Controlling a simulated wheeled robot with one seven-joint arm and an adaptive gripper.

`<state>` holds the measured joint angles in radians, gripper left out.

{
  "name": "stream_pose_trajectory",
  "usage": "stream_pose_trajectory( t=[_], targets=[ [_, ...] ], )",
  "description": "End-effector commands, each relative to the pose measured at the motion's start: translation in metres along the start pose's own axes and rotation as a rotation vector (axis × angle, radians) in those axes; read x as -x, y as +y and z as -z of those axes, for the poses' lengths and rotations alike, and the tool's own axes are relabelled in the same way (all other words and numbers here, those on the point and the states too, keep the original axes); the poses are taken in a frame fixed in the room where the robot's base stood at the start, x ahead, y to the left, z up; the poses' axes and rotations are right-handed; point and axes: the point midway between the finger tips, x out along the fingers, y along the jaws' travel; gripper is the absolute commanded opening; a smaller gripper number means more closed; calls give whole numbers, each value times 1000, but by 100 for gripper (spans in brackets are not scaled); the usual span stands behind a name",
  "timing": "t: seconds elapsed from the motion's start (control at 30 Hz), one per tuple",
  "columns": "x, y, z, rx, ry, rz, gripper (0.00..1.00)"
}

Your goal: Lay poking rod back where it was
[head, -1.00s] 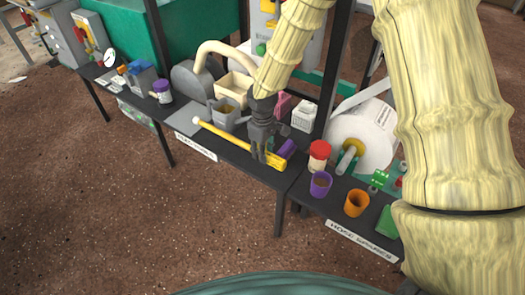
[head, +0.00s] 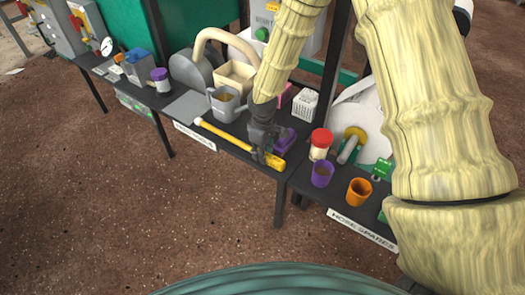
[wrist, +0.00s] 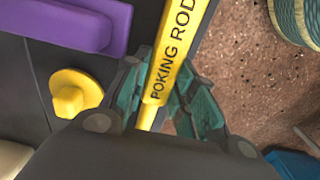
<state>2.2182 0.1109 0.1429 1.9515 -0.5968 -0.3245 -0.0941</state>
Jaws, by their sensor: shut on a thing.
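The poking rod (head: 234,142) is a long yellow stick with a pale tip at its left end and a thicker yellow handle at its right end. It lies along the front edge of the dark table, close to the surface; I cannot tell whether it touches. My gripper (head: 264,155) is shut on it near the handle. In the wrist view the fingers (wrist: 158,104) stand on both sides of the handle (wrist: 170,45), which reads "POKING ROD".
A purple block (head: 285,140) lies just behind the handle. A grey jug (head: 225,104) and a flat grey plate (head: 187,107) stand behind the rod. To the right are a red-lidded jar (head: 320,145), a purple cup (head: 321,174) and an orange cup (head: 357,191). Floor is open in front.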

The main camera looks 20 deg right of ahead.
Motion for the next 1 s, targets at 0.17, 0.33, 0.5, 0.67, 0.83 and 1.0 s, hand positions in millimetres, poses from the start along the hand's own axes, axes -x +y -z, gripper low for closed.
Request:
stream_pose_trajectory(
  t=[0.17, 0.33, 0.5, 0.67, 0.83, 1.0],
  targets=[
    [0, 0, 0, 0, 0, 0, 39],
    [0, 0, 0, 0, 0, 0, 52],
    [0, 0, 0, 0, -1, 1, 52],
    [5, 0, 0, -1, 1, 0, 52],
    [25, 0, 0, -1, 2, 0, 52],
    [53, 1, 1, -1, 3, -1, 52]
  ],
)
